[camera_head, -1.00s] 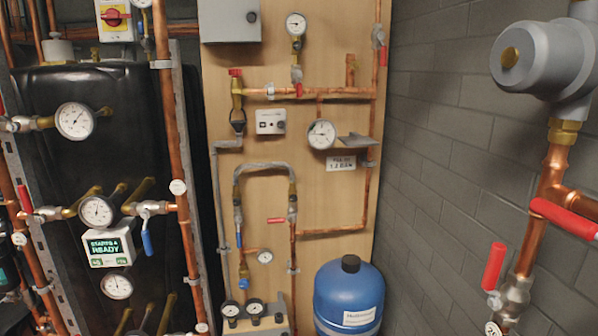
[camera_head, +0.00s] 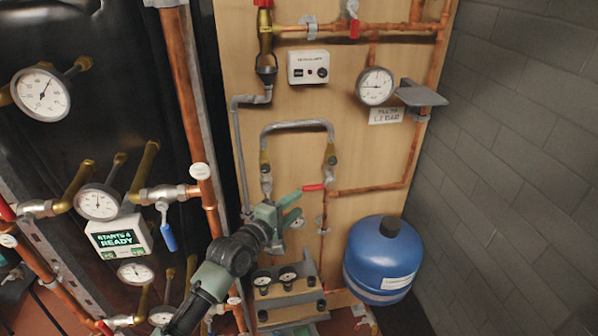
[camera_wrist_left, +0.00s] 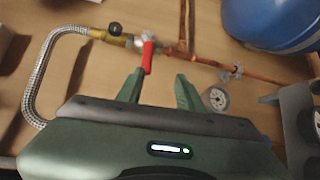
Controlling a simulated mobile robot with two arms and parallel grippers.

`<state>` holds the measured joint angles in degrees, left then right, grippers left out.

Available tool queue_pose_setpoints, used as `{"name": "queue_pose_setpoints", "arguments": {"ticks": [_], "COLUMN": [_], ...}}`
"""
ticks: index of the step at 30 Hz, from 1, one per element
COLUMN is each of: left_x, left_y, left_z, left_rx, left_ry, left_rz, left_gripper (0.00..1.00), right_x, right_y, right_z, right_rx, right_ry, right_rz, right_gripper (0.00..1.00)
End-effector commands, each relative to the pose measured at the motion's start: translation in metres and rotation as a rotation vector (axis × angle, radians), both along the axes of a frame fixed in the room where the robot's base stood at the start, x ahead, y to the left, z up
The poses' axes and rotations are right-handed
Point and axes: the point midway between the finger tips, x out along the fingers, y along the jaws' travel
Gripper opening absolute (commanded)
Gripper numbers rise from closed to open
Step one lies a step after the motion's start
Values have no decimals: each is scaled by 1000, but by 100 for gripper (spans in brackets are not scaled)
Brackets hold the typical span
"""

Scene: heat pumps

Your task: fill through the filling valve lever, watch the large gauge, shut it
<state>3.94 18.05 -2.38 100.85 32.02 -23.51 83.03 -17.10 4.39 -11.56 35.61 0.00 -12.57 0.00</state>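The filling valve's red lever (camera_head: 314,187) sits at the right leg of the braided hose loop (camera_head: 296,125) on the wooden board. It lies about level. In the left wrist view the red lever (camera_wrist_left: 148,58) reaches toward my fingers, close to the left fingertip. My left gripper (camera_head: 290,207) is open just below the lever; its fingers also show apart and empty in the left wrist view (camera_wrist_left: 160,75). Contact with the lever cannot be made out. The large gauge (camera_head: 376,86) is higher on the board, its fine reading too small to tell. My right gripper is not in view.
A fill-pressure label (camera_head: 386,116) hangs under the gauge, beside a grey shelf (camera_head: 421,95). A blue vessel (camera_head: 381,255) stands at the lower right. A small gauge (camera_wrist_left: 216,98) is near my right finger. Pipes and a black tank crowd the left.

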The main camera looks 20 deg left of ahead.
Motion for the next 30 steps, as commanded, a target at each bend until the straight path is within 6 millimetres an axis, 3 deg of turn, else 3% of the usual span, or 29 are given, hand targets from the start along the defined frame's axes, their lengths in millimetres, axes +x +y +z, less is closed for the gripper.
{"name": "queue_pose_setpoints", "arguments": {"ticks": [3,18,30], "left_x": [4,70,77], "left_y": [-3,-16,-17], "left_z": [18,8,6], "left_rx": [-38,-37,-36], "left_ry": [-19,-19,-19], "left_rz": [-4,-3,-2], "left_gripper": [37,37,34], "right_x": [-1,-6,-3], "right_y": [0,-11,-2], "right_z": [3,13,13], "right_rx": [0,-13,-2], "right_ry": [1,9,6], "right_rz": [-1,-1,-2], "right_gripper": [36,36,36]}}
